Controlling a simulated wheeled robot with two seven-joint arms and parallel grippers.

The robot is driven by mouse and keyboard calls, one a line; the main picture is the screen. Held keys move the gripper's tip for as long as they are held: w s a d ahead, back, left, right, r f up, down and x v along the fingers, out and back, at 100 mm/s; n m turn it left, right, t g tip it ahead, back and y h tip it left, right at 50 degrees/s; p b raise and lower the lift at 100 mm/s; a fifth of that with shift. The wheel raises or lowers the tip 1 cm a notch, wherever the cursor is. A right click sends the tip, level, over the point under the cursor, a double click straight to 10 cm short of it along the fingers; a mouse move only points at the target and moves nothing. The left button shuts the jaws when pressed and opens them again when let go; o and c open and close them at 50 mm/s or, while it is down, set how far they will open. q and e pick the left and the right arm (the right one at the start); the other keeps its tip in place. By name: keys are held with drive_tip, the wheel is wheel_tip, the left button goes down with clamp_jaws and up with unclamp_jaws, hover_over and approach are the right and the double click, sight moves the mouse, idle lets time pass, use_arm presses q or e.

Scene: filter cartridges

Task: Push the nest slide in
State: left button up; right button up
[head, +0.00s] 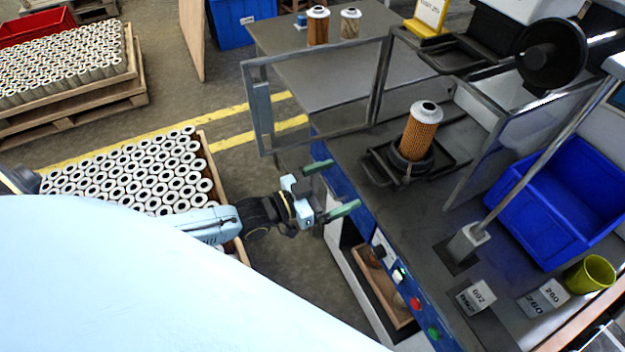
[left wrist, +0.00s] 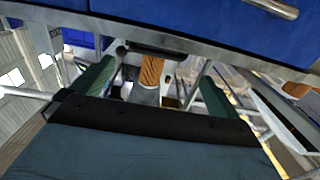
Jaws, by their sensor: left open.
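The nest slide (head: 377,168) is a dark carriage on the grey bench top, with a round black nest on it. An orange filter cartridge (head: 420,130) with a pale metal cap stands upright in the nest. It also shows between my fingers in the left wrist view (left wrist: 151,70). My left gripper (head: 332,188) has green fingers spread apart with nothing between them. It is at the bench's front edge, left of the nest slide and apart from it. My right gripper is in neither view.
A clear framed guard panel (head: 258,105) stands left of the nest, and another panel stands to its right. A blue bin (head: 560,205), a yellow-green cup (head: 589,274) and a slanted pole are on the right. A crate of cartridges (head: 130,175) is at left. Buttons (head: 415,303) line the bench front.

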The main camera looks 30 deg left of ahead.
use_arm(q)
drive_tip(key=v, duration=0.6)
drive_tip(key=shift+a, duration=0.15)
drive_tip(key=shift+s, duration=0.1)
